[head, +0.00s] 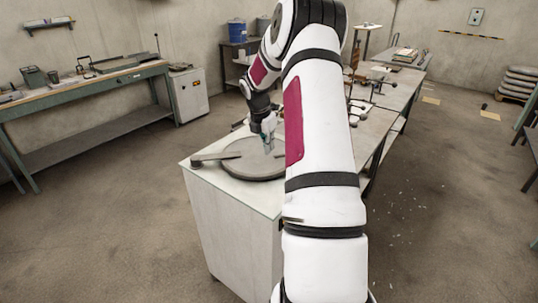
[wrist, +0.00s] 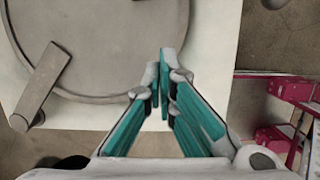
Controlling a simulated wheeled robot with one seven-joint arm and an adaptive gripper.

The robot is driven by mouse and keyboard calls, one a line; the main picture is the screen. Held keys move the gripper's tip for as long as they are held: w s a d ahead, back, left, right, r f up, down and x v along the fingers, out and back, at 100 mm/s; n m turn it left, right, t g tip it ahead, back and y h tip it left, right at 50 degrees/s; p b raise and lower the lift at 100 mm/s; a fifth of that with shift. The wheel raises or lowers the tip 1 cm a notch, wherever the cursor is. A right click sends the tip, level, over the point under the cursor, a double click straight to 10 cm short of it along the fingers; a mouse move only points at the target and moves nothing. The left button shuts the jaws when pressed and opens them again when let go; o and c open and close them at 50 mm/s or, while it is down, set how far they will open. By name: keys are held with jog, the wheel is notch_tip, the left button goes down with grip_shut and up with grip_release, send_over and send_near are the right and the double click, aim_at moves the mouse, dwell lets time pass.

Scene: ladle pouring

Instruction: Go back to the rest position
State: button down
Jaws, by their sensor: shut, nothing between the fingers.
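My gripper (head: 267,145) is above the grey round plate (head: 243,170) on the white-topped cabinet (head: 266,204). In the wrist view my gripper (wrist: 163,66) has its teal-sided fingers together with nothing between them. The round plate (wrist: 110,35) lies beyond the fingertips there, with a flat grey handle-like bar (wrist: 42,85) at its edge. My arm crosses the middle of the head view and hides part of the cabinet top and whatever stands behind it.
A green-framed workbench (head: 90,82) with tools stands at the left, beside a small white cabinet (head: 190,94). More tables (head: 375,125) run behind my arm. A blue bucket (head: 237,31) stands at the back. The floor (head: 440,190) at the right is mostly open, with small white specks.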

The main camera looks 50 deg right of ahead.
jog(key=shift+a+r, duration=0.1)
jog(key=shift+r, duration=0.35)
jog(key=s+a+r+m+t, duration=0.1)
jog(key=a+r+m, duration=0.3)
jog(key=a+r, duration=0.65)
jog(key=s+a+r+m+t, duration=0.1)
jog(key=a+r+m, duration=0.2)
jog(key=a+r, duration=0.8)
jog(key=s+a+m+t+y, duration=0.1)
jog(key=s+a+m, duration=0.4)
jog(key=s+a, duration=0.4)
jog(key=s+a+m+t+y, duration=0.1)
jog(key=s+a+m, duration=0.5)
jog(key=a, duration=0.9)
jog(key=s+t, duration=0.1)
jog(key=s, duration=0.2)
jog(key=shift+s+f+t+y, duration=0.25)
jog(key=shift+s+t+y, duration=0.05)
jog(key=shift+s+y, duration=0.1)
